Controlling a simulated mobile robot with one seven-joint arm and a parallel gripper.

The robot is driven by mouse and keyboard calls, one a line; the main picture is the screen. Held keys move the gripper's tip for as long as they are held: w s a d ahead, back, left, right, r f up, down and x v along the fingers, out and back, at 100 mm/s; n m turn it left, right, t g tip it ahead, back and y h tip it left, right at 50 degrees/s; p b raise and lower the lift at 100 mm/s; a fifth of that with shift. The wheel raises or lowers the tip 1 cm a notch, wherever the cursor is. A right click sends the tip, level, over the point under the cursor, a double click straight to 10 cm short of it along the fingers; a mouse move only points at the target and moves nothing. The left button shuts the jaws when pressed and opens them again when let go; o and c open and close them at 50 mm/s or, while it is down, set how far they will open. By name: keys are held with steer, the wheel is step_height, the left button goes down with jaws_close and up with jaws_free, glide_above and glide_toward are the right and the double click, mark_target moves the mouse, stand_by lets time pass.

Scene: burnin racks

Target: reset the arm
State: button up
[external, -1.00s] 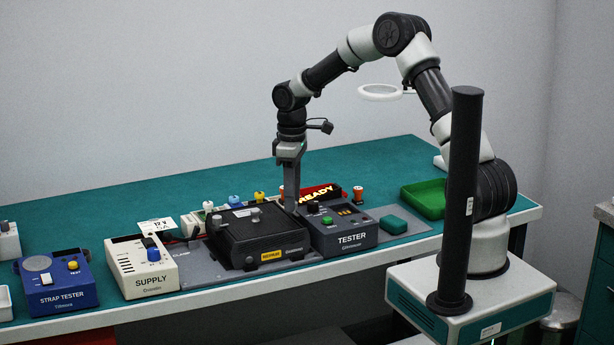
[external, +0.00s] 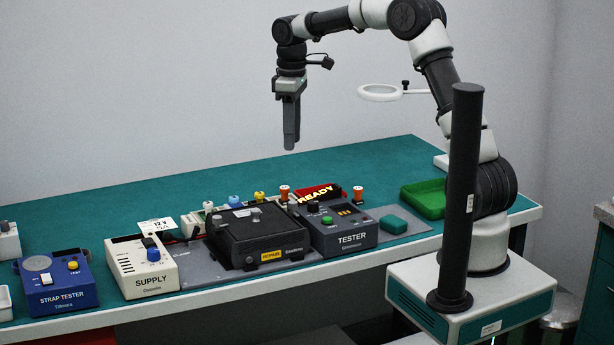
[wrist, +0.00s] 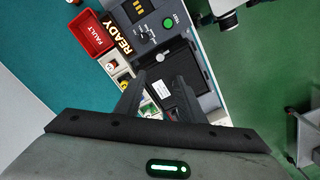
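My gripper (external: 291,145) points straight down in the air, well above the bench and clear of everything on it. In the wrist view my gripper (wrist: 160,80) has its two fingers apart with nothing between them. Below it, a black box unit (external: 258,232) with a yellow label sits on a grey plate between the supply and the tester (external: 343,228). The black unit also shows in the wrist view (wrist: 190,72), partly hidden by a finger.
A white supply (external: 143,268) and a blue strap tester (external: 60,283) stand at left. A green tray (external: 425,200) is at right. A ring lamp (external: 381,93) hangs right of my gripper. The rear bench is clear.

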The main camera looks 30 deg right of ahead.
steer(key=shift+r, duration=0.85)
steer(key=s+d+r+m+t+p, duration=0.25)
steer(key=s+d+r+m, duration=0.25)
steer(key=s+d+r, duration=0.6)
steer(key=s+d+f+m+t, duration=0.1)
steer(key=s+d+m, duration=0.1)
steer(key=s, duration=0.6)
steer(key=s+d+f+m+t, duration=0.1)
steer(key=s+d+m+t, duration=0.1)
steer(key=s, duration=0.6)
steer(key=shift+s+f+m+p, duration=0.25)
steer(key=shift+s+m+p, duration=0.15)
steer(key=shift+m, duration=0.3)
steer(key=shift+d, duration=0.1)
